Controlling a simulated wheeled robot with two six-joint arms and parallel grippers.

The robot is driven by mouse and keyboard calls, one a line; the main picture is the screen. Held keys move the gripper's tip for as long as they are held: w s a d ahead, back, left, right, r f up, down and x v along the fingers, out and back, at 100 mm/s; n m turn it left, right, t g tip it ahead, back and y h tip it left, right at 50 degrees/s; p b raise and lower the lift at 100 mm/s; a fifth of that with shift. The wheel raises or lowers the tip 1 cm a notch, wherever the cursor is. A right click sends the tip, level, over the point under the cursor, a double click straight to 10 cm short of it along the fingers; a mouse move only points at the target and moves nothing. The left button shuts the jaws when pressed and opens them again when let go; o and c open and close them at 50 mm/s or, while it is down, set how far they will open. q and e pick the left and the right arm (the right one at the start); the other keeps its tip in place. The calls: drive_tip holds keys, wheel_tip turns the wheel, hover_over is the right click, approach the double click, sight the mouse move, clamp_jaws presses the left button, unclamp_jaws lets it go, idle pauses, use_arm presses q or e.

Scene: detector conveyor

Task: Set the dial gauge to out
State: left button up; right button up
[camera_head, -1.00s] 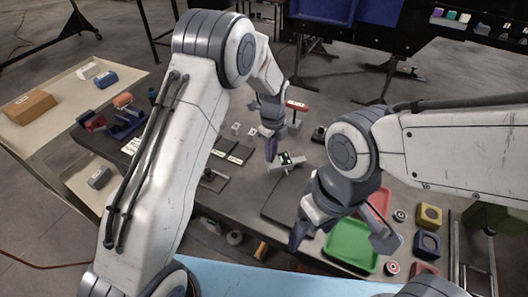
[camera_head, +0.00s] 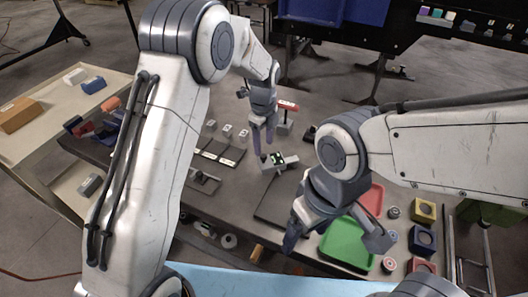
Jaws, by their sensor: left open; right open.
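No object can be told for certain as the dial gauge at this size. A small grey device with a dark green-and-white face (camera_head: 278,160) sits on the bench, just below my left gripper. My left gripper (camera_head: 263,142) points down with its fingers slightly apart, above and beside this device; contact cannot be told. Several dark pads with white labels (camera_head: 217,150) lie to its left; their lettering is too small to read. My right gripper (camera_head: 335,238) is open and empty, its fingers wide apart over the green tray's (camera_head: 345,243) left part.
A red tray (camera_head: 371,199) lies behind the green one. Round discs (camera_head: 389,264) and yellow, blue and red blocks (camera_head: 424,211) stand at the right. A red-topped stand (camera_head: 287,105) is behind my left gripper. A dark flat plate (camera_head: 272,207) lies at the bench front.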

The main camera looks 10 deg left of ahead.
use_arm(q)
wheel_tip(320, 180, up, 6)
drive_tip(key=b, duration=0.1)
drive_tip(key=shift+r, duration=0.25)
use_arm(e)
drive_tip(key=shift+f, duration=0.9)
use_arm(q)
drive_tip(key=s+d+r+n+b, duration=0.15)
drive_tip(key=s+n, duration=0.25)
drive_tip(key=s, duration=0.4)
drive_tip(key=s+d+r+n, duration=0.1)
drive_tip(key=s+d+n, duration=0.25)
drive_tip(key=s, duration=0.45)
drive_tip(key=s+a+f+n+b, duration=0.1)
drive_tip(key=s+n, duration=0.3)
drive_tip(key=s, duration=0.4)
drive_tip(key=s+a+f+n+h, duration=0.1)
drive_tip(key=s+a+n, duration=0.1)
drive_tip(key=s+n, duration=0.3)
drive_tip(key=s, duration=0.3)
drive_tip(key=shift+s+a+f+b, duration=0.2)
drive_tip(key=shift+a+f+b, duration=0.15)
drive_tip(key=shift+a+f, duration=0.05)
use_arm(e)
wheel_tip(320, 180, down, 3)
